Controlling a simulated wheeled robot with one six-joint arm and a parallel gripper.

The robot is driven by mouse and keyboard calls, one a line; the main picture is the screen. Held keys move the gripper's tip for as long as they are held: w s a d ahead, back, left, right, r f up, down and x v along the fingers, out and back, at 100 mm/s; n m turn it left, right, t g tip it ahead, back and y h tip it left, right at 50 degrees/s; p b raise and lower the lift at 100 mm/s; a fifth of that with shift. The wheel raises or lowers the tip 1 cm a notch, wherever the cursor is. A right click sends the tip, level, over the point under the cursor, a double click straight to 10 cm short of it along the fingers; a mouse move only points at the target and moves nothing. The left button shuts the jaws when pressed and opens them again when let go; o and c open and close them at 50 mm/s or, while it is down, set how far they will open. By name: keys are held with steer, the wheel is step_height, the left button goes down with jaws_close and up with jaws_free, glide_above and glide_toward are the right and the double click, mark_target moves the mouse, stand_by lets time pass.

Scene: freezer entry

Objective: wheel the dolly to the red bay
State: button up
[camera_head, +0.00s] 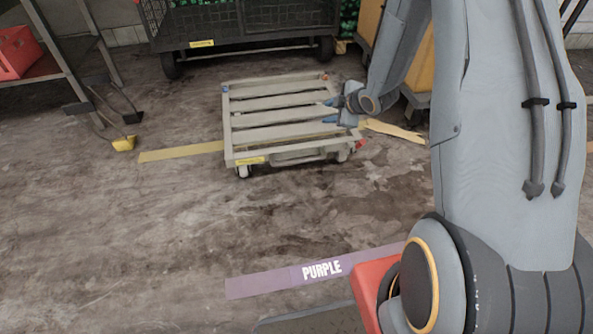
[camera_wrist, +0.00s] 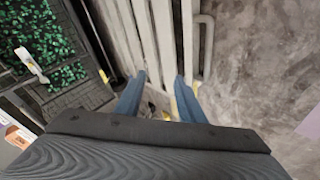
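The dolly (camera_head: 275,115), a low pale slatted platform on small wheels, stands on the floor in the upper middle of the head view. Its slats (camera_wrist: 160,38) and a bar-like handle (camera_wrist: 206,45) show in the wrist view. My gripper (camera_head: 337,110) is at the dolly's right edge, its blue fingers spread over that edge. In the wrist view my gripper (camera_wrist: 163,82) has a gap between its fingertips, with part of the dolly beyond it. I cannot tell whether the fingers touch the dolly. No red bay marking shows.
A tan floor strip (camera_head: 180,152) runs up to the dolly. A strip labelled PURPLE (camera_head: 320,270) lies nearer. A dark mesh cart (camera_head: 240,25) stands behind; a shelf with a red bin (camera_head: 17,52) and a yellow-ended tool (camera_head: 124,143) are left. The left foreground floor is clear.

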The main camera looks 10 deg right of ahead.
steer(key=w+a+f+n+t+y+b, duration=0.1)
steer(key=w+f+n+y+b, duration=0.2)
steer(key=f, duration=0.5)
steer(key=w+a+f+n+t+y+b, duration=0.1)
steer(key=f+n+b, duration=0.1)
steer(key=f+b, duration=0.5)
steer(key=n+y+b, duration=0.5)
steer(key=b, duration=0.1)
glide_toward(301, 162)
steer(key=x, duration=0.4)
steer(key=shift+w+d+r, duration=0.1)
steer(key=shift+w+r, duration=0.1)
steer(key=shift+r, duration=0.05)
steer(key=shift+s+f+b, duration=0.25)
steer(key=shift+f+b, duration=0.05)
steer(key=shift+f, duration=0.15)
steer(key=b+x, duration=0.3)
steer(key=x, duration=0.5)
steer(key=shift+s+r+b, duration=0.1)
steer(key=shift+r+b, duration=0.05)
steer(key=shift+b, duration=0.15)
jaws_close()
